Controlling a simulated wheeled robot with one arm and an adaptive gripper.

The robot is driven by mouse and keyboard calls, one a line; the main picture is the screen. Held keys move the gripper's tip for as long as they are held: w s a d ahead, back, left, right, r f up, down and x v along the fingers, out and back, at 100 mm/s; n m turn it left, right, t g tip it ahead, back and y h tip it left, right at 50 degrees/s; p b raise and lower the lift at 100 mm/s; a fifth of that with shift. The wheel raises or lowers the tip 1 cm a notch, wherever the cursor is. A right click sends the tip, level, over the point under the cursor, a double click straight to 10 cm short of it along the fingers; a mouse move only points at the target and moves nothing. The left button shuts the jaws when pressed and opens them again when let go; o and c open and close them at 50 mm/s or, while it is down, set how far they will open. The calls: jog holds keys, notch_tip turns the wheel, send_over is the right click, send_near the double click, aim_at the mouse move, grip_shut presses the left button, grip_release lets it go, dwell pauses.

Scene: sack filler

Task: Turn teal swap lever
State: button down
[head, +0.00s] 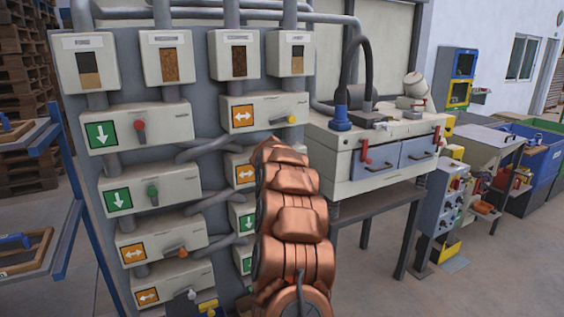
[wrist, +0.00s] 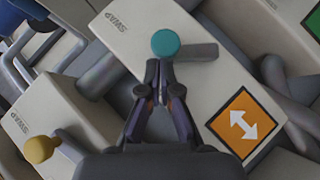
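The teal swap lever (wrist: 166,43) shows in the wrist view as a round teal knob on a short grey bar that points right. It sits on a cream box marked SWAP with an orange double-arrow sign (wrist: 241,123). My gripper (wrist: 160,66) is shut, its two dark fingertips close together just below the knob in the picture. The knob does not appear to be between the fingers; whether they touch it I cannot tell. In the head view my copper arm hides the gripper, and I cannot make out the teal lever.
A yellow knob (wrist: 40,148) stands on a neighbouring SWAP box at lower left in the wrist view. In the head view, the panel carries red (head: 139,130), green (head: 152,195) and orange (head: 182,252) levers. A cream machine on legs (head: 380,150) stands right of my arm.

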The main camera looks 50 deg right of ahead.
jog(key=shift+s+d+f+b, duration=0.25)
jog(key=shift+d+f+b, duration=0.15)
jog(key=shift+d, duration=0.3)
jog(key=shift+s+d+f+b, duration=0.3)
jog(key=shift+d+f, duration=0.1)
jog(key=shift+d, duration=0.35)
jog(key=shift+s+d+f+b, duration=0.25)
jog(key=shift+d+f+b, duration=0.15)
jog(key=shift+d, duration=0.4)
jog(key=s+a+r, duration=0.2)
jog(key=s+r, duration=0.5)
jog(key=r, duration=0.4)
